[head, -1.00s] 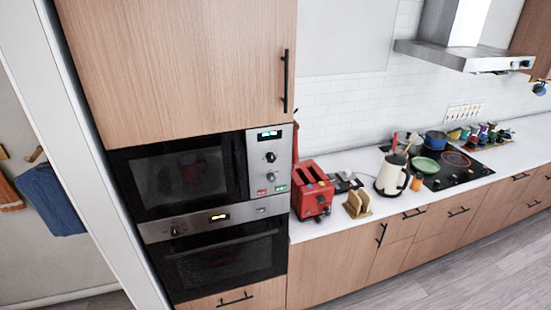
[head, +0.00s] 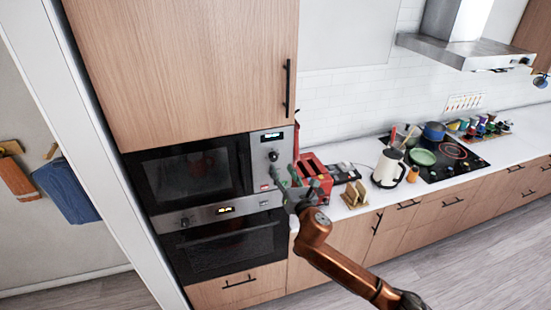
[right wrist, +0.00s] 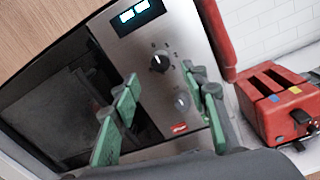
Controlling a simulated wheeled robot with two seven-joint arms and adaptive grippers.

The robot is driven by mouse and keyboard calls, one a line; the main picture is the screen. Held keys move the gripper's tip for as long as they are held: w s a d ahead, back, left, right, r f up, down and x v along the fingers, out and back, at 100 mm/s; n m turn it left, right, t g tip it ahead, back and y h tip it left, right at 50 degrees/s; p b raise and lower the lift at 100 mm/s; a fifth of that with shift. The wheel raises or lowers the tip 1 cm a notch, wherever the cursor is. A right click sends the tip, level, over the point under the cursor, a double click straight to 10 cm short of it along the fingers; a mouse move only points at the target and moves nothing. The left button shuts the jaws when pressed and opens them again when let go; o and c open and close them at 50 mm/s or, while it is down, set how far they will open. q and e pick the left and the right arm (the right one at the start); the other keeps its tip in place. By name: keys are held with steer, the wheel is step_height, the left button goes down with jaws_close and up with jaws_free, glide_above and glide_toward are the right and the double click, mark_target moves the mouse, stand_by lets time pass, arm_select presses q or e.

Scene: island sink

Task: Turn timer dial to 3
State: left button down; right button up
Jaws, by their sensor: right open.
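The microwave (head: 190,175) is built into a wooden cabinet, with a steel control panel (head: 266,143) on its right side. In the right wrist view, the panel has a blue-lit display (right wrist: 138,14), an upper dial (right wrist: 160,62) with marks around it, and a lower dial (right wrist: 182,101). Which is the timer dial I cannot tell; the marks are too small to read. My right gripper (head: 293,178) is open and empty in front of the panel's lower part. Its green fingers (right wrist: 160,88) spread to either side of the dials, apparently without touching. My left gripper is out of view.
An oven (head: 230,245) sits below the microwave. A red toaster (right wrist: 280,100) stands on the counter just right of the panel, close to my right gripper. A kettle (head: 388,168) and a stovetop (head: 460,152) are farther right. The floor in front is clear.

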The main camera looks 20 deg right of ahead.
mark_target(275, 158)
steer(key=w, duration=0.4)
steer(key=w+p, duration=0.1)
steer(key=w, duration=0.2)
steer(key=shift+w+a+f, duration=0.1)
steer(key=shift+a, duration=0.15)
jaws_close()
